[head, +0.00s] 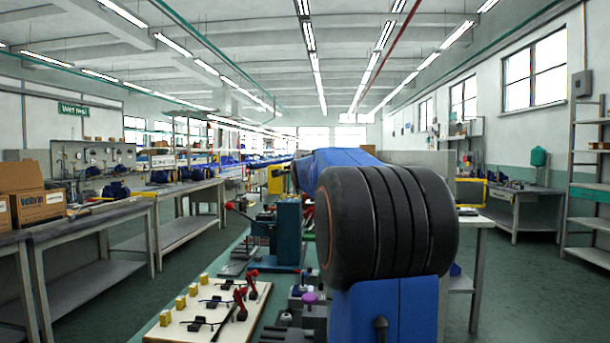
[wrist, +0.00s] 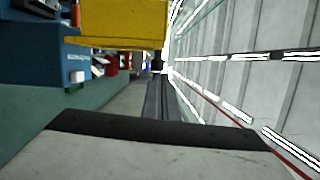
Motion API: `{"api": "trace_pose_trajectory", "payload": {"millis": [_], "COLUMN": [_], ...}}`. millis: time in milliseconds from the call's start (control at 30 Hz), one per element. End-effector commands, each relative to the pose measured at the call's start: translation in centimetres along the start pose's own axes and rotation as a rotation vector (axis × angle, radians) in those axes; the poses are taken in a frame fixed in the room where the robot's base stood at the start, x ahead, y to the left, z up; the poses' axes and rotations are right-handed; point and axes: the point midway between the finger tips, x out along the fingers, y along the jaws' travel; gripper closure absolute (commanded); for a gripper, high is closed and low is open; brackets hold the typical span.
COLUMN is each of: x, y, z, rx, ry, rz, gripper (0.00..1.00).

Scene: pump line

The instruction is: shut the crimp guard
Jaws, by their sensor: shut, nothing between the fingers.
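A yellow panel, which looks like the crimp guard (wrist: 122,22), fills the upper middle of the wrist view. It stands by a blue machine body (wrist: 36,58) with small white lettering. In the head view a yellow part (head: 276,180) shows just left of my arm, partly hidden by it; it looks like the same guard. I cannot tell how far the guard is open. My gripper (wrist: 158,76) shows in the wrist view as dark, closed fingers pointing away, empty, with the tips near the guard's lower right corner. Contact is unclear. My arm hides the gripper in the head view.
A teal press (head: 288,232) with a red-knobbed lever stands on the bench left of my arm. A pale board (head: 212,318) with red-handled clamps and yellow blocks lies nearer. Workbenches with a cardboard box (head: 38,204) line the left; the aisle floor (head: 185,258) is clear.

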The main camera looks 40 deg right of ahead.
Motion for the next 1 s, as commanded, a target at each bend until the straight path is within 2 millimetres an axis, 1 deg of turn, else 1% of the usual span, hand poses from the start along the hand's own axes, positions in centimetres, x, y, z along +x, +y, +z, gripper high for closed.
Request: {"api": "trace_pose_trajectory", "payload": {"millis": [400, 1000], "x": [0.12, 0.26], "y": [-0.33, -0.65], "z": [0.46, 1.04], "rx": [-0.129, -0.233], "ry": [0.0, -0.001], "rz": [0.032, 0.057], "gripper": [1.0, 1.0]}}
